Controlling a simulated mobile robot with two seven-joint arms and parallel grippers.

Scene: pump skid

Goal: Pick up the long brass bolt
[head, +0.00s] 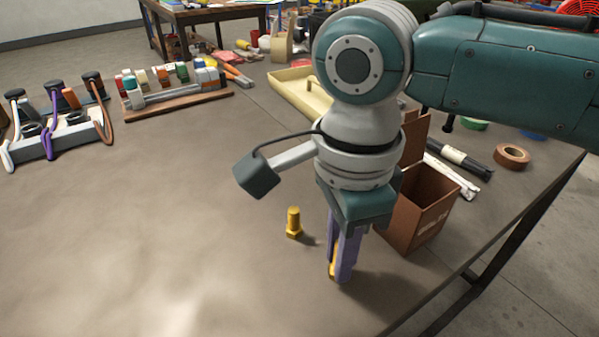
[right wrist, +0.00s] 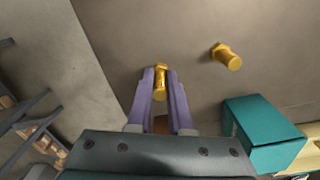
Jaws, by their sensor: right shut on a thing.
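My right gripper (head: 338,268) points straight down at the table with its purple fingers shut on a brass bolt (head: 332,271). Most of that bolt is hidden by the fingers in the head view. In the right wrist view the held bolt (right wrist: 160,80) shows between the fingertips (right wrist: 160,88). It is at or very near the table top; I cannot tell if it touches. A second brass bolt (head: 293,222) stands upright on its head to the left, clear of the gripper; it also shows in the right wrist view (right wrist: 228,58). My left gripper is not in view.
A brown open box (head: 428,218) with lettering stands just right of the gripper. Behind are a yellow tray (head: 290,90), black and white tubes (head: 458,158) and a tape roll (head: 512,156). Racks stand at the left. The table's middle and front left are clear.

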